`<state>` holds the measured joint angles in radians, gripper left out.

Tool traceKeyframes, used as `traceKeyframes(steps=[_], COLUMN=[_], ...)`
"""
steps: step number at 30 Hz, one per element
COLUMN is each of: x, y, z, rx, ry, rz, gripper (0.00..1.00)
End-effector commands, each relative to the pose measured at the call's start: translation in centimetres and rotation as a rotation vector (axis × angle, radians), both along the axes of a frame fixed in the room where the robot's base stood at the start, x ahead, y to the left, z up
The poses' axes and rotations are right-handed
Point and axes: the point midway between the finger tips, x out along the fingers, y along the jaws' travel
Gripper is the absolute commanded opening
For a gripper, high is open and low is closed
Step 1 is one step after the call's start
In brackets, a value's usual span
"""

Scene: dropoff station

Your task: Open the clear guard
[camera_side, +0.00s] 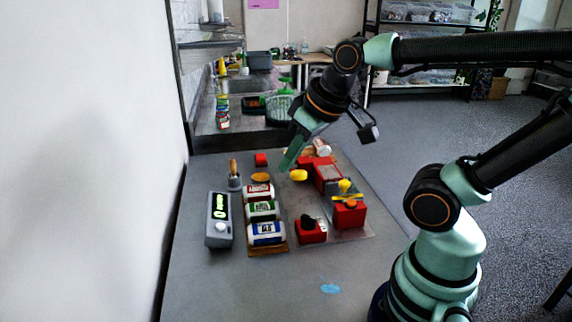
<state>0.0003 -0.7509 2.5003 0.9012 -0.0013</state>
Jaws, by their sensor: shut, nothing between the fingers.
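My gripper (287,164) is in the middle of the view, pointing down and to the left, with its fingers shut and empty. Its tips are above the table, just up and left of a yellow knob (299,175). I cannot tell whether they touch anything. To the right of the knob is a red block (327,177) with a greyish, see-through-looking top. This may be the clear guard, but it is too small to be sure or to tell whether it is open or closed.
Red boxes (311,231) and (349,214) stand on a pale plate (340,236). Left are several labelled rolls in a rack (267,251), a grey meter with a green display (219,220) and a wooden-handled tool (233,175). The front table (230,290) is mostly clear, with a blue spot (330,288).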

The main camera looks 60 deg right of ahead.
Motion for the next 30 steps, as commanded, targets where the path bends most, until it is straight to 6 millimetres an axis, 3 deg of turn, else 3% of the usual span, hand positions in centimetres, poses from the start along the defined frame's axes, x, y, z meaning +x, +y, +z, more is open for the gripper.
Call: traceKeyframes(steps=[1,5,6,8,14,21,25,30], x=[0.0,0.3,0.5,0.8,1.5,0.0,-1.1,-1.7], y=[0.0,-1.0,-1.7,-3.3,-10.9,-19.8,-22.7,-24.0], z=[0.0,0.0,0.0,0.0,-0.7,-2.4,-3.3,-3.9], rx=[0.000,-0.013,-0.022,-0.040,-0.079,-0.043,-0.014,0.002], ry=[0.000,0.022,0.040,0.076,0.248,0.423,0.471,0.493], rz=[0.000,-0.008,-0.013,-0.021,-0.038,-0.024,-0.011,-0.001], gripper=[0.15,0.65,0.67,0.67,0.67,0.67,0.67,0.67])
